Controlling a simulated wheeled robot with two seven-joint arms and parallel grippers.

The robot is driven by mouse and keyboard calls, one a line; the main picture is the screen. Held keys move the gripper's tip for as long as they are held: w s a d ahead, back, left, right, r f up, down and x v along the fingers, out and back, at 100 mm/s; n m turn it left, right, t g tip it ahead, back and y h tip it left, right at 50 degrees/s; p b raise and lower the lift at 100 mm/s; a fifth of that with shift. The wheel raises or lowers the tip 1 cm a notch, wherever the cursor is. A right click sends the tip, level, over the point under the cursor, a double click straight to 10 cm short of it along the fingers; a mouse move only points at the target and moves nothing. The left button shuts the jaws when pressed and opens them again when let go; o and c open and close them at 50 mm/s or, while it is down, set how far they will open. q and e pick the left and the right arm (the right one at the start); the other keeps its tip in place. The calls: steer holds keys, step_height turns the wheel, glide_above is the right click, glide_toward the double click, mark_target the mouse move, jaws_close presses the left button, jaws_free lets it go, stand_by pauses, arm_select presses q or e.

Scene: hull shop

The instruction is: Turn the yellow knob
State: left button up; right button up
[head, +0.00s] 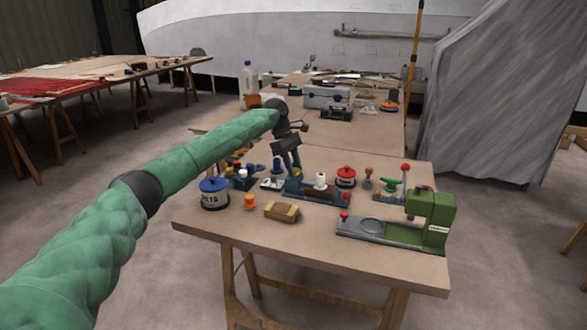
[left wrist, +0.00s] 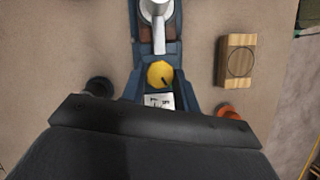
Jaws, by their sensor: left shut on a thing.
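The yellow knob (left wrist: 160,75) shows in the left wrist view, round with a dark mark on its face. It sits on a blue-framed device (head: 327,195) with a white upright cylinder (head: 320,180); a white label (left wrist: 158,101) lies beside the knob. My left gripper (head: 291,171) reaches down to the left end of this device. Its jaws are shut on the yellow knob, one blue-grey finger on each side. In the head view the gripper hides the knob. How far the knob is turned I cannot tell. My right gripper is not in view.
A wooden block (head: 281,211), an orange knob (head: 250,201) and a blue-lidded tin (head: 214,194) stand left and in front. A green press (head: 432,220) stands right, a red-lidded tin (head: 346,177) behind. The bench's front strip (head: 290,240) is clear.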

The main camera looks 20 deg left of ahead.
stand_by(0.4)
arm_select(q)
steer(key=o, duration=0.9)
steer(key=shift+o, duration=0.2)
steer(key=v, duration=0.7)
steer(key=shift+r+b, duration=0.3)
steer(key=shift+r, duration=0.1)
steer(key=shift+w+a, duration=0.1)
steer(key=shift+a, duration=0.05)
